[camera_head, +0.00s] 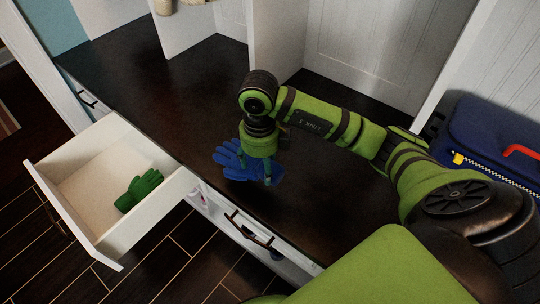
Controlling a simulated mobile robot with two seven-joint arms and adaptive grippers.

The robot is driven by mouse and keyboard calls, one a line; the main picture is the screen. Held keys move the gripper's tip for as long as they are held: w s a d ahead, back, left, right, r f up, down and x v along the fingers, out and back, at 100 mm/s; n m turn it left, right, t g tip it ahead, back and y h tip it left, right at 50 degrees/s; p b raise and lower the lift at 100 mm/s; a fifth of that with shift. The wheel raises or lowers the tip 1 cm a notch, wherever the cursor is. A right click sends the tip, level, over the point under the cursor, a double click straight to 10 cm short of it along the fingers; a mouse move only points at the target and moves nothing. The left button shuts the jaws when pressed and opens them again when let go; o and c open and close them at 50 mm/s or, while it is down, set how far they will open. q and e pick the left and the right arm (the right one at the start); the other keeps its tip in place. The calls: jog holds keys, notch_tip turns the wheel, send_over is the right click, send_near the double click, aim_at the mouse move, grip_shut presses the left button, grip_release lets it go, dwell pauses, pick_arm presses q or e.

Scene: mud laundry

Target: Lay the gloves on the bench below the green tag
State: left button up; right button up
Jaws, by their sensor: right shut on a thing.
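The blue gloves (232,164) are at the dark bench top (140,85), near its front edge. My right gripper (259,172) points down at them from above and is shut on them. Its fingers are partly hidden by the wrist, and I cannot tell whether the gloves touch the bench. Green gloves (140,190) lie in the open white drawer (85,192) at the left. No green tag can be made out in this view. My left gripper is not in view.
The pulled-out drawer sticks out from the bench front over the dark floor. A blue bag (490,140) with a red handle stands at the right. White upright dividers (275,45) rise at the back of the bench. The bench's left part is bare.

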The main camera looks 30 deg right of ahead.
jog(key=w+d+f, duration=0.1)
jog(key=w+d, duration=0.1)
jog(key=w+d+f, duration=0.2)
jog(key=shift+f+b, duration=0.2)
jog(key=shift+b, duration=0.15)
jog(key=shift+w+f, duration=0.15)
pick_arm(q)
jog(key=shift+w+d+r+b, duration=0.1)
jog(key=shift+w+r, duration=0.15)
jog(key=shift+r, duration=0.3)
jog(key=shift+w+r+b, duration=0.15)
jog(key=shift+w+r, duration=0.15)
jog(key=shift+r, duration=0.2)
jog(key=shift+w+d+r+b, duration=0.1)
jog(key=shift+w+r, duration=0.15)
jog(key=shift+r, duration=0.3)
pick_arm(e)
jog(key=shift+f, duration=1.9)
jog(key=o, duration=1.4)
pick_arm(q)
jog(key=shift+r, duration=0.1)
